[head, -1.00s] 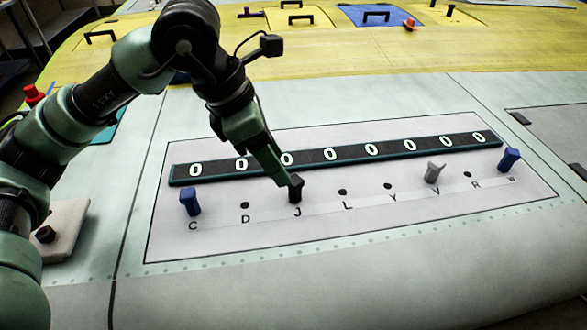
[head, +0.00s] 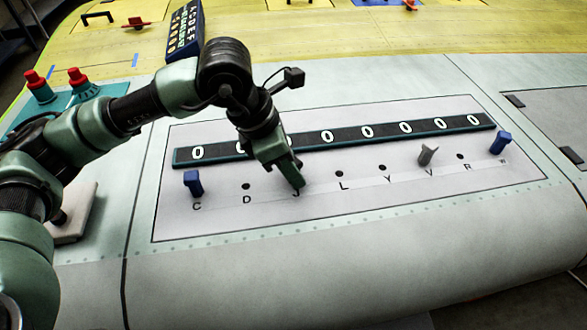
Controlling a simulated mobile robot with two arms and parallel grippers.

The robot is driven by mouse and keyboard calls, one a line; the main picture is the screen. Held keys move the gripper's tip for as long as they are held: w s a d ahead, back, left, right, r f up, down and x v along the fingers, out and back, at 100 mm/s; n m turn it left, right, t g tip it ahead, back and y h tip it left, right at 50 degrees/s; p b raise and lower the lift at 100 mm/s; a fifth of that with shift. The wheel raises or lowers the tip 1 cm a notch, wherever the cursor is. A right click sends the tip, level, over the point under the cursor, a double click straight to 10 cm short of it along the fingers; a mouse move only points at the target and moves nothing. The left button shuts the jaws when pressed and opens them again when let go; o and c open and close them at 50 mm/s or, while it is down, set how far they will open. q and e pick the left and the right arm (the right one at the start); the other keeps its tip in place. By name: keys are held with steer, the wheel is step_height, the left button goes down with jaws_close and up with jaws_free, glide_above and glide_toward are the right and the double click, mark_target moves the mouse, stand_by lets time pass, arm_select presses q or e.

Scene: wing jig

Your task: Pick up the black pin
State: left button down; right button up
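My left gripper (head: 295,180) points down at the hole marked J on the pale lettered panel (head: 230,222). Its fingers cover the spot of the black pin, so the pin is hidden or barely visible. I cannot tell whether the fingers are open or closed around it. A blue pin (head: 193,183) stands at C, a grey pin (head: 427,156) at V and another blue pin (head: 500,143) at W. My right gripper is not in view.
A dark strip with several white zeros (head: 345,136) runs behind the row of holes, close to my gripper. The holes at D, L, Y and R are empty. Red knobs (head: 76,77) stand at the upper left. The panel's front is clear.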

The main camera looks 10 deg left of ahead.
arm_select(q)
steer(key=shift+r, duration=0.15)
steer(key=shift+r, duration=0.25)
step_height(320, 180, up, 19)
steer(key=b, duration=0.3)
steer(key=shift+r, duration=0.15)
steer(key=shift+w, duration=0.1)
stand_by(0.4)
